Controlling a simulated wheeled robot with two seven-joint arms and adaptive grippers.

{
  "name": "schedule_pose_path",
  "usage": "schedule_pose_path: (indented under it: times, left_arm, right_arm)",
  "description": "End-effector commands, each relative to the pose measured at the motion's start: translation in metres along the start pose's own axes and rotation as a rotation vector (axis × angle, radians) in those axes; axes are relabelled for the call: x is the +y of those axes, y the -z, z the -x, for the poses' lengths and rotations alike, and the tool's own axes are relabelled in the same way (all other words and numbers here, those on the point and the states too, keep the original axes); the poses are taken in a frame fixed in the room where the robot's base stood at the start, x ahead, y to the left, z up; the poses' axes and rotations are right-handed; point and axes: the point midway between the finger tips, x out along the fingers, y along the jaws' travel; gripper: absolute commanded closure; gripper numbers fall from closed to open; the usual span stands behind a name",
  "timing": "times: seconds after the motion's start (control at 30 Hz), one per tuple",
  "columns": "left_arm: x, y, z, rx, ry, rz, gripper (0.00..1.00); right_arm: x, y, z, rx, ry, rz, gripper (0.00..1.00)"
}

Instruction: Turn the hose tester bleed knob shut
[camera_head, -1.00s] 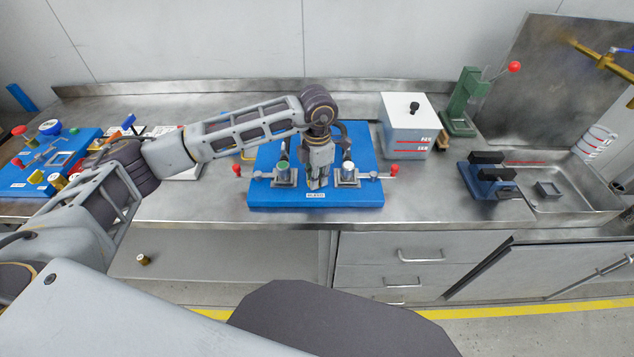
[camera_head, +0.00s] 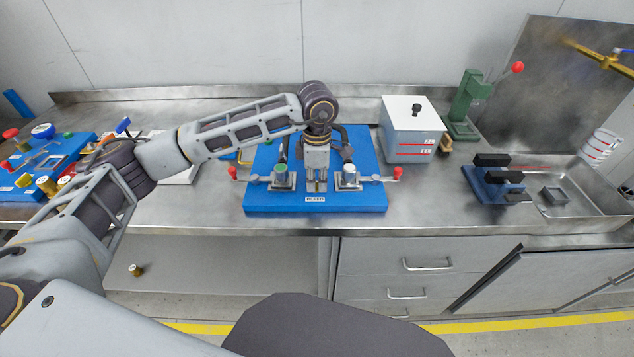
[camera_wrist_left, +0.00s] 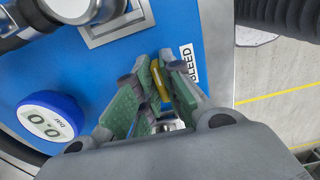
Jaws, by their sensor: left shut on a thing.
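The hose tester is a blue board (camera_head: 262,199) on the steel bench, with a BLEED label (camera_head: 315,199) on its front edge. My left gripper (camera_head: 317,187) reaches down over the middle of the board, just behind that label. In the left wrist view the gripper (camera_wrist_left: 161,88) is shut on the yellow bleed knob (camera_wrist_left: 160,85), which shows as a narrow strip between the green-padded fingers. The BLEED label (camera_wrist_left: 189,63) lies beside the fingers. A round blue gauge (camera_wrist_left: 48,119) reads 0.0. My right gripper is not in view.
Two clamps with red-tipped levers (camera_head: 232,172) (camera_head: 397,172) flank the gripper on the board. A white box (camera_head: 408,145) stands behind right. Another blue board (camera_head: 25,185) with knobs is at the left.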

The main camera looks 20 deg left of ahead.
Motion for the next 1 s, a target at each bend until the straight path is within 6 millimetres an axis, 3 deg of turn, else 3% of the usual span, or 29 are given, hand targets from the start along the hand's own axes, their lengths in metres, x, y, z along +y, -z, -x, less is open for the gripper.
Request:
schedule_pose_path:
  times: [0.27, 0.3, 0.47, 1.0]
  left_arm:
    - [0.0009, -0.0001, 0.0016, -0.001, -0.003, -0.002, 1.00]
    - [0.0009, -0.0001, 0.0016, -0.001, -0.003, -0.002, 0.89]
    - [0.0006, -0.0001, 0.0012, -0.001, -0.002, -0.001, 0.69]
    - [0.0005, -0.0003, 0.0088, -0.001, -0.002, -0.001, 0.69]
  right_arm:
    - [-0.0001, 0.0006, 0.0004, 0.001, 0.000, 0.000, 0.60]
    - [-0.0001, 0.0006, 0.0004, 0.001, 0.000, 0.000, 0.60]
    - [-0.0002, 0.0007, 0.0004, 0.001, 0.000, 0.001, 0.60]
    - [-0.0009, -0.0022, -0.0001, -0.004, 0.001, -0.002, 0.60]
